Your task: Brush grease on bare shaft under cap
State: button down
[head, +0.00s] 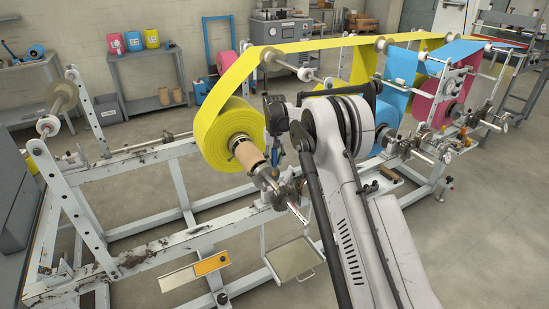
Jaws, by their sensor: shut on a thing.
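My gripper (274,145) is just right of the yellow roll, above the shaft's bearing, partly hidden by my arm. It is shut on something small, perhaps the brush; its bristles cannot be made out. The shaft passes through the yellow roll (214,138) and its tan core (249,156). A bright bare shaft end (298,212) sticks out toward the front past the metal bearing block (284,192) on the frame rail. I cannot make out which part is the cap, or any grease. Whether the gripper touches the shaft is unclear.
The white, worn machine frame (170,247) spans the left and middle. Yellow web (330,43) runs overhead across rollers. Blue (396,95) and pink (428,104) rolls stand to the right. A small tray (293,257) hangs below the bearing.

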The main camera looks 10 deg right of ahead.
aim_at(275, 153)
jog(key=shift+s+f+b, duration=0.1)
jog(key=shift+f+b, duration=0.5)
jog(key=shift+f, duration=1.75)
jog(key=shift+s+d+p, duration=0.25)
jog(key=shift+s+d, duration=0.05)
jog(key=shift+s, duration=0.65)
jog(key=shift+s+d+p, duration=0.2)
jog(key=shift+s+d, duration=0.1)
jog(key=shift+s, duration=0.6)
jog(key=shift+w+r+p, duration=0.1)
jog(key=shift+p, duration=0.25)
jog(key=shift+w+a+b, duration=0.3)
jog(key=shift+w+b, duration=0.05)
jog(key=shift+w, duration=0.45)
jog(key=shift+w+a, duration=0.2)
jog(key=shift+w, duration=0.35)
jog(key=shift+w+a, duration=0.15)
jog(key=shift+w, duration=0.4)
jog(key=shift+r+p, duration=0.9)
jog(key=shift+r, duration=2.9)
jog(key=shift+f+b, duration=0.25)
jog(key=shift+b, duration=1.3)
jog(key=shift+f, duration=0.1)
